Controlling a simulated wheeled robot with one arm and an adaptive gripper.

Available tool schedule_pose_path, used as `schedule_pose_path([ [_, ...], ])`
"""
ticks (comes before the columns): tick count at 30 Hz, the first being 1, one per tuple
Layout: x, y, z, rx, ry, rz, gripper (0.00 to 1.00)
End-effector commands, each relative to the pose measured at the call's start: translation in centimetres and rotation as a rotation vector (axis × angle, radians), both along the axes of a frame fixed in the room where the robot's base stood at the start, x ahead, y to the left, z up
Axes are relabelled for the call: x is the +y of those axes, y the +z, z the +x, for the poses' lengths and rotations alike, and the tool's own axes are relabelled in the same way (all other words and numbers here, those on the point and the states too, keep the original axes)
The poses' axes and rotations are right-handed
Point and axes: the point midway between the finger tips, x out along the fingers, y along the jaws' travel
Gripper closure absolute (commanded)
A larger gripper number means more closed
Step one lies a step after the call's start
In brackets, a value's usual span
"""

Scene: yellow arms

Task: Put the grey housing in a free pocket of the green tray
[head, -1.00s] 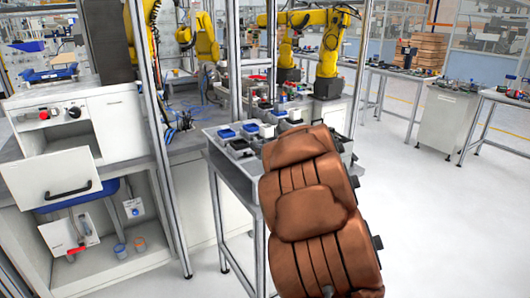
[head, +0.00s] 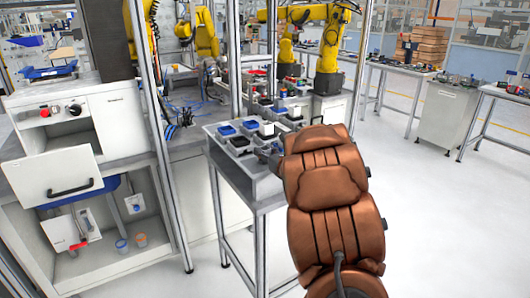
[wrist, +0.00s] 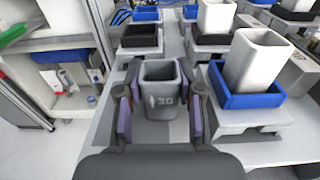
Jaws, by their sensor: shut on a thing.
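The grey housing (wrist: 160,98) is a tapered, open-topped square cup with marks on its front. It stands roughly upright between the purple-lined fingers of my gripper (wrist: 161,108), which is shut on it. In the head view my gripper (head: 272,158) is over the near right part of the small table, and the housing in it cannot be made out. I cannot make out a green tray in either view. The trays that show are blue or black.
A pale housing stands in a blue tray (wrist: 222,96) close on the right. A black tray (wrist: 140,41) and a blue tray (wrist: 145,14) lie ahead. The small table (head: 222,160) stands beside a metal post (head: 160,150). Yellow arms (head: 331,50) stand behind.

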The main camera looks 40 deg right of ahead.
Motion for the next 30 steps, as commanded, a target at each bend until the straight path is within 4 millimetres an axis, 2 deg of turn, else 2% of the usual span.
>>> schedule_pose_path([
  [6,-0.03,-0.36,-0.01,0.0,-0.001,-0.001,0.9],
  [7,-0.02,-0.26,-0.01,0.0,-0.001,-0.001,0.62],
  [14,-0.02,-0.22,0.0,0.0,0.0,0.0,0.39],
  [27,0.0,0.24,0.0,0.0,0.0,0.001,0.39],
  [30,0.02,0.06,-0.87,-0.001,-0.001,-0.002,0.39],
])
